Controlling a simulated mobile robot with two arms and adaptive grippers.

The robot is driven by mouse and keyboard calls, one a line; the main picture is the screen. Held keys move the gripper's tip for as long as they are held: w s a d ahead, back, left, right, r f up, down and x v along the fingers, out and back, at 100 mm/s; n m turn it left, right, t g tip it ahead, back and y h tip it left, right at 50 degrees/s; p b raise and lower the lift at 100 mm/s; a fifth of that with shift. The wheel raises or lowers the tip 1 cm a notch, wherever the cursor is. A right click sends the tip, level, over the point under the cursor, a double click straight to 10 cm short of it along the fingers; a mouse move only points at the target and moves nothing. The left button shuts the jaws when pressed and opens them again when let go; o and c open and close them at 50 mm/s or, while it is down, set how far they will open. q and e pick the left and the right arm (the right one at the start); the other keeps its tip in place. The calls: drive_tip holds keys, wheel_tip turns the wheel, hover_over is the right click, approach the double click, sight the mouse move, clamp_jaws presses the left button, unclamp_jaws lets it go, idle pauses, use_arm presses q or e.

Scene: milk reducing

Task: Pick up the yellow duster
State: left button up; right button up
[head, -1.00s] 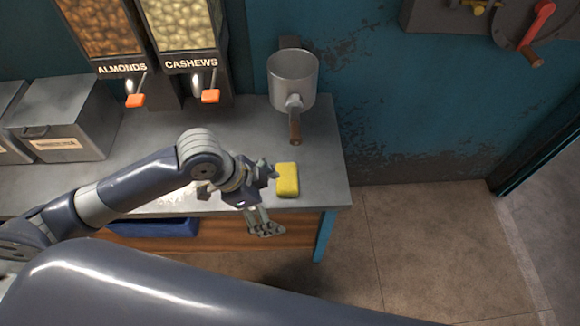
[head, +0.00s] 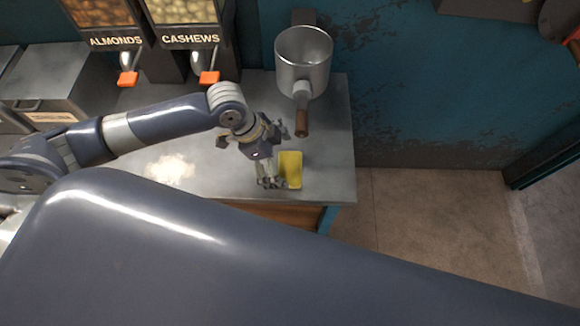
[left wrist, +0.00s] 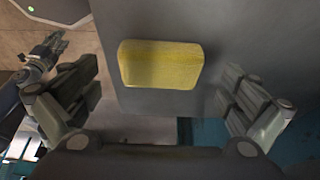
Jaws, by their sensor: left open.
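The yellow duster (head: 291,169) is a block-shaped pad lying on the grey counter (head: 215,172) near its right front edge. My left gripper (head: 270,170) is just left of it in the head view, fingers pointing down. In the left wrist view the duster (left wrist: 160,64) lies between the two spread fingers (left wrist: 155,98), a bit beyond their tips, with a gap on both sides. The left gripper is open and empty. Part of what looks like my right gripper (left wrist: 46,52) shows small at the upper left of the left wrist view; its jaw state is unclear.
A metal cup with a brown handle (head: 304,60) is mounted behind the duster. Dispensers labelled almonds (head: 103,14) and cashews (head: 181,12) stand at the back, with a metal bin (head: 40,85) at left.

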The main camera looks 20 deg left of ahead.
sight(286, 167)
use_arm(q)
drive_tip(key=x, duration=0.2)
drive_tip(key=shift+d+f, duration=0.2)
drive_tip(key=shift+f, duration=0.1)
drive_tip(key=shift+w+d+f, duration=0.1)
drive_tip(key=shift+f, duration=0.3)
drive_tip(key=shift+c, duration=0.2)
drive_tip(key=c, duration=0.9)
drive_tip(key=shift+c, duration=0.7)
drive_tip(key=shift+r, duration=0.35)
wheel_tip(286, 167, up, 3)
drive_tip(key=shift+r, duration=0.15)
drive_tip(key=s+a+r+b, duration=0.1)
drive_tip(key=s, duration=1.5)
drive_tip(key=shift+a+b, duration=0.2)
drive_tip(key=shift+b, duration=0.1)
use_arm(e)
drive_tip(key=shift+w+f, duration=0.7)
drive_tip(key=shift+w, duration=0.1)
